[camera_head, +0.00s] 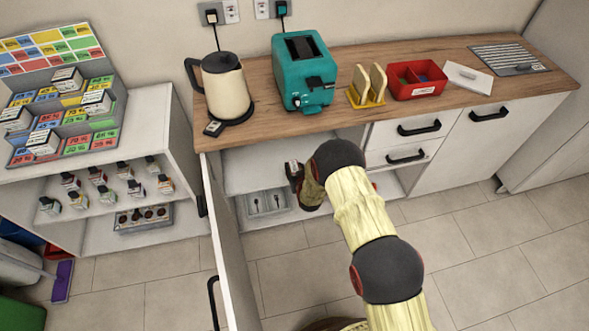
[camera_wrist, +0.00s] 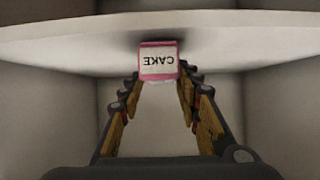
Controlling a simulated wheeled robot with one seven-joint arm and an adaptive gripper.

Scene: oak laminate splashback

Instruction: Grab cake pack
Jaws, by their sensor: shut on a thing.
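The cake pack (camera_wrist: 158,58) is a small white box with a pink edge and the word CAKE upside down in the wrist view. It sits between the fingertips of my gripper (camera_wrist: 159,78), which is shut on it. In the head view my gripper (camera_head: 295,174) reaches into the open cabinet under the counter, in front of its shelf (camera_head: 253,171). The pack cannot be made out clearly there. In the wrist view a pale shelf edge (camera_wrist: 60,32) is close to the pack; I cannot tell whether they touch.
The open cabinet door (camera_head: 226,250) stands left of my arm. A grey cutlery tray (camera_head: 268,203) lies on the cabinet floor below my gripper. Drawers (camera_head: 405,141) are to the right. The counter above holds a kettle (camera_head: 225,88), teal toaster (camera_head: 302,72) and red bin (camera_head: 416,87).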

